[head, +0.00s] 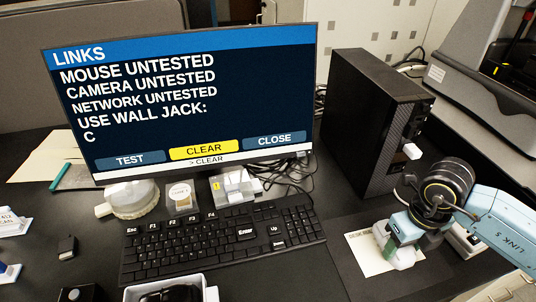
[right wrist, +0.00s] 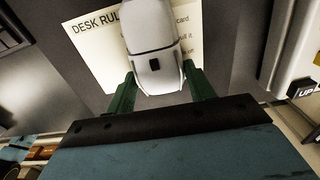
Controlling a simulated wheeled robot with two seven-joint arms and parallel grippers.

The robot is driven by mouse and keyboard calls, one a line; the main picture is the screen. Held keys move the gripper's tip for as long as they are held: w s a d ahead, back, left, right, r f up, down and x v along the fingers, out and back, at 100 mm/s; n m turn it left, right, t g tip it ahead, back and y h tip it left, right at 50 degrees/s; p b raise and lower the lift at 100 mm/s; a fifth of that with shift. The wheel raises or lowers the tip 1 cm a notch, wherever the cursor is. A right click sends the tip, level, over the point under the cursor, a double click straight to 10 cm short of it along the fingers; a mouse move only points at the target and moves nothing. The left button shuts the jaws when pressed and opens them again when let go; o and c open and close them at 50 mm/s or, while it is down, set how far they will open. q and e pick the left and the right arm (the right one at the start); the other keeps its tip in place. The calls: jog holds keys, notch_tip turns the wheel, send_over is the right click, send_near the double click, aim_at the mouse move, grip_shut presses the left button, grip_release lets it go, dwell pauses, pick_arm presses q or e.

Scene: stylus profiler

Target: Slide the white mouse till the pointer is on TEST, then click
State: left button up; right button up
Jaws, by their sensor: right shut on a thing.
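The white mouse (right wrist: 155,65) lies between the two green fingers of my right gripper (right wrist: 155,90), which is shut on its sides. In the head view the mouse (head: 401,259) sits on the desk by a DESK RULES card (head: 369,256), partly hidden by my gripper (head: 395,240). The monitor (head: 190,90) shows LINKS, with mouse, camera and network untested. Its TEST button (head: 129,160) is blue, the CLEAR button (head: 204,149) is highlighted yellow, and the CLOSE button (head: 274,141) is blue. The line under them reads "> CLEAR". My left gripper is not in view.
A black keyboard (head: 222,240) lies in front of the monitor. A black computer tower (head: 375,120) stands behind the mouse. A box (head: 170,289) with a dark thing in it is at the front edge of the view. Loose cables lie between the monitor and the tower.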

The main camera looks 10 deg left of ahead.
aim_at(358, 267)
jog(key=shift+s+a+p, duration=0.1)
jog(key=shift+s+a, duration=0.55)
jog(key=shift+a, duration=0.9)
jog(key=shift+s+a+p, duration=0.15)
jog(key=shift+s+a, duration=0.55)
jog(key=shift+a, duration=0.8)
jog(key=shift+s+a+p, duration=0.1)
jog(key=shift+s+a, duration=0.55)
jog(key=shift+a, duration=0.9)
jog(key=o, duration=1.1)
jog(key=shift+r, duration=0.1)
jog(key=shift+c, duration=0.3)
notch_tip(358, 267, up, 7)
jog(key=p, duration=0.4)
jog(key=shift+p, duration=0.35)
